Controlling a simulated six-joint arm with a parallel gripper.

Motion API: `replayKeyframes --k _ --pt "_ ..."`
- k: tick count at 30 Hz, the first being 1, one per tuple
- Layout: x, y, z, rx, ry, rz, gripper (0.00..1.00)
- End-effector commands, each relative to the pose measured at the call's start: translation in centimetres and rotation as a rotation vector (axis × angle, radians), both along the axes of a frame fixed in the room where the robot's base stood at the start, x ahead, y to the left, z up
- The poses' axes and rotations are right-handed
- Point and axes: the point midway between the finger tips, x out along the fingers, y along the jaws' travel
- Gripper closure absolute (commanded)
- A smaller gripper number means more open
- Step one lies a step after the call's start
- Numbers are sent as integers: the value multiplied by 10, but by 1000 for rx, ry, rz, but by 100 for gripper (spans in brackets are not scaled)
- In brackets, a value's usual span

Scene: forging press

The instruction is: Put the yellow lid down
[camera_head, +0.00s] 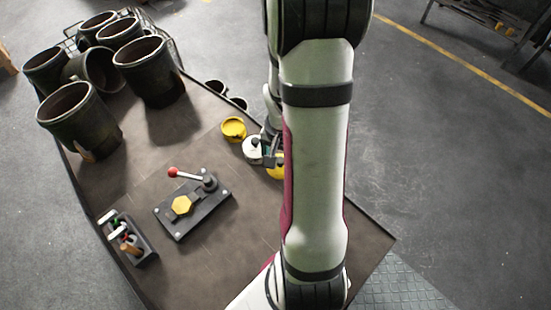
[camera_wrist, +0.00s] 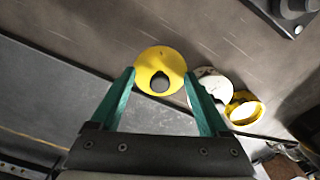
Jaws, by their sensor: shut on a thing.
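The yellow lid (camera_wrist: 160,60) is a round disc with a dark knob in its middle. In the wrist view my gripper (camera_wrist: 159,75) has its two green fingers on either side of the lid, shut on it. In the head view the lid (camera_head: 276,172) is mostly hidden behind my arm, and my gripper (camera_head: 268,155) is partly hidden too. The lid is over or on the table near its edge; I cannot tell whether it touches the tabletop.
A white round piece (camera_head: 253,148) is beside the lid, and an open yellow container (camera_head: 233,128) stands beyond it. A lever plate (camera_head: 193,205), a tool holder (camera_head: 128,240) and several large dark pots (camera_head: 150,70) share the brown table (camera_head: 200,265).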

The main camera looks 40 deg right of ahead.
Motion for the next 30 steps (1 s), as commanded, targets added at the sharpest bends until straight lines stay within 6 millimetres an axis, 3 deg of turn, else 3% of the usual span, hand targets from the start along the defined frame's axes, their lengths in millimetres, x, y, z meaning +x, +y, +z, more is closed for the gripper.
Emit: replayKeyframes --k 6,17,18,21,30 --pt "2 2 -38 3 3 0 76" --pt "2 1 -44 1 0 0 76" --pt "2 1 -43 0 0 0 14" --pt "2 1 -43 0 0 0 0" --pt "3 0 -37 -1 -1 0 0"
